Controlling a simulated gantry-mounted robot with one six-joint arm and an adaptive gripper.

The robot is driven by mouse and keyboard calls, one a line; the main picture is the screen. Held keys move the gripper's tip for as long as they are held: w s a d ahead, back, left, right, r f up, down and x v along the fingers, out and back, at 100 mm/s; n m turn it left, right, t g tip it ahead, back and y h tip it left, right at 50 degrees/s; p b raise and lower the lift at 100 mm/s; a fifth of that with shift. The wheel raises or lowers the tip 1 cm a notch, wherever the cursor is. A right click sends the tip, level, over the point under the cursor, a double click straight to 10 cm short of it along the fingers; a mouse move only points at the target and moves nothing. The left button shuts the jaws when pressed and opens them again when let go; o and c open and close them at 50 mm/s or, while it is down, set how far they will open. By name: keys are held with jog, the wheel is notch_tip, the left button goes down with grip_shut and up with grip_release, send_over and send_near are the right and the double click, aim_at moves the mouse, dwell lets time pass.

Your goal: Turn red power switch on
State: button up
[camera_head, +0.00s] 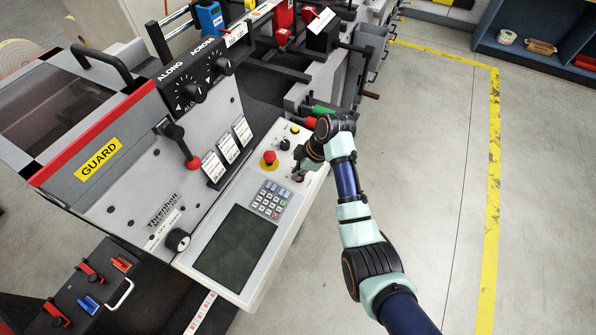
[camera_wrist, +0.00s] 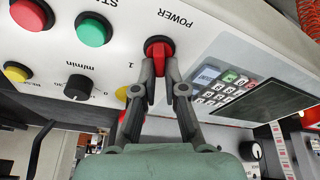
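The red power switch (camera_wrist: 158,48) is a rotary knob with a black base on the pale control panel (camera_wrist: 215,50). The word POWER is printed beside it, upside down in the wrist view. Its red handle points down in the wrist view, and a "1" mark shows to its left. My gripper (camera_wrist: 159,70) has one fingertip on each side of the handle, close against it, and looks shut on it. In the head view my gripper (camera_head: 299,172) is over the panel's right edge and mostly hides the switch.
A red button (camera_wrist: 28,14), a green button (camera_wrist: 93,29), a black speed knob (camera_wrist: 78,88) and yellow buttons are nearby. A red emergency stop (camera_head: 269,159), keypad (camera_head: 268,200) and dark screen (camera_head: 235,248) share the panel. Open floor lies to the right.

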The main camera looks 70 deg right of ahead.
jog(key=shift+r+m+p, duration=0.15)
jog(key=shift+m+p, duration=0.15)
jog(key=shift+p, duration=0.3)
grip_shut()
jog(key=shift+r+m+p, duration=0.1)
jog(key=shift+m+p, duration=0.5)
jog(key=shift+p, duration=0.25)
jog(key=m+h+p, duration=0.1)
jog(key=m+p, duration=0.1)
jog(key=p, duration=0.1)
jog(key=shift+d+r, duration=0.1)
jog(key=m+p, duration=0.1)
jog(key=m, duration=0.1)
jog(key=m+h+p, duration=0.1)
jog(key=m+p, duration=0.1)
jog(key=shift+d+m+p, duration=0.2)
jog(key=shift+m+p, duration=0.1)
jog(key=shift+d+f+m+p, duration=0.1)
jog(key=shift+f+m+p, duration=0.15)
jog(key=shift+m+p, duration=0.45)
jog(key=shift+m+h, duration=0.3)
jog(key=o, duration=0.6)
grip_release()
jog(key=shift+f, duration=0.1)
jog(key=shift+o, duration=0.2)
